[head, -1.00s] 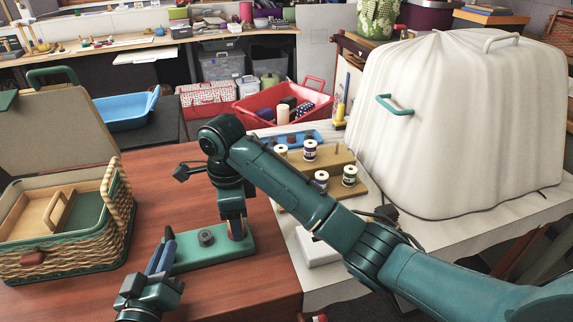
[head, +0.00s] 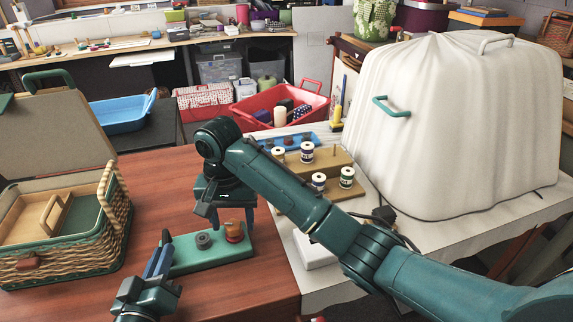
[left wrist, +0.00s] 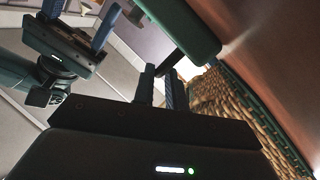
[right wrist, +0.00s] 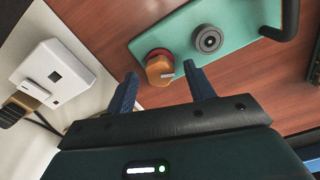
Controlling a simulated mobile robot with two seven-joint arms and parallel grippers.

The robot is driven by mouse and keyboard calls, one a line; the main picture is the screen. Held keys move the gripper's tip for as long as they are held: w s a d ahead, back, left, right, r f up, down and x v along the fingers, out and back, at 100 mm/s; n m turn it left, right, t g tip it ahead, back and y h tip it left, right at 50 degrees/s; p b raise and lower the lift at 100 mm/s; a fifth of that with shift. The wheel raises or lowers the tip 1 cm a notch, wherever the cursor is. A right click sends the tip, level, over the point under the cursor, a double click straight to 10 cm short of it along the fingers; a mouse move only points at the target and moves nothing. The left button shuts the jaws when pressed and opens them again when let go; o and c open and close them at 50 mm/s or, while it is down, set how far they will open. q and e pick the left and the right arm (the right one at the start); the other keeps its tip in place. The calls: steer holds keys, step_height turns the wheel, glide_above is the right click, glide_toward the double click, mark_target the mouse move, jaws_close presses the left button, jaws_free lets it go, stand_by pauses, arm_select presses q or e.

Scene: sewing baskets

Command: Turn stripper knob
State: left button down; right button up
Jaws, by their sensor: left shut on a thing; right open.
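The stripper is a teal board (head: 205,258) on the brown table, with a dark round knob (head: 203,240) and an orange knob (head: 234,231) on a red base. The right wrist view shows the orange knob (right wrist: 159,72) with a pale mark, beside the dark knob (right wrist: 208,39). My right gripper (head: 232,212) is open and empty just above the orange knob, its fingers apart from it. My left gripper (head: 163,250) is shut at the board's left end, on its dark handle (right wrist: 290,20). In the left wrist view its fingers (left wrist: 160,75) partly hide the grip.
A wicker basket (head: 72,240) stands open at the left. Thread spools (head: 319,181) stand on a wooden rack (head: 335,160) at right. A white box (right wrist: 55,75) lies beside the board. A large white cover (head: 460,120) stands at the right.

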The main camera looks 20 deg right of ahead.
mark_target(238, 220)
steer(key=n, duration=0.8)
steer(key=shift+n, duration=0.4)
steer(key=n, duration=0.4)
steer(key=shift+n, duration=0.3)
steer(key=n, duration=0.4)
steer(key=shift+n, duration=0.3)
steer(key=n, duration=0.8)
steer(key=shift+s+n, duration=0.1)
steer(key=shift+n, duration=0.3)
steer(key=n, duration=0.9)
steer(key=shift+n, duration=0.4)
step_height(238, 220, up, 11)
steer(key=w+d+f+m+t+y, duration=0.1)
steer(key=w+d+m+t+y, duration=0.1)
steer(key=d+m, duration=0.4)
steer(key=w+d+f+m+t+y, duration=0.2)
steer(key=d+m, duration=0.5)
steer(key=m, duration=0.8)
steer(key=shift+w+f+m+t+y, duration=0.35)
steer(key=shift+t+y, duration=0.25)
steer(key=shift+t, duration=0.1)
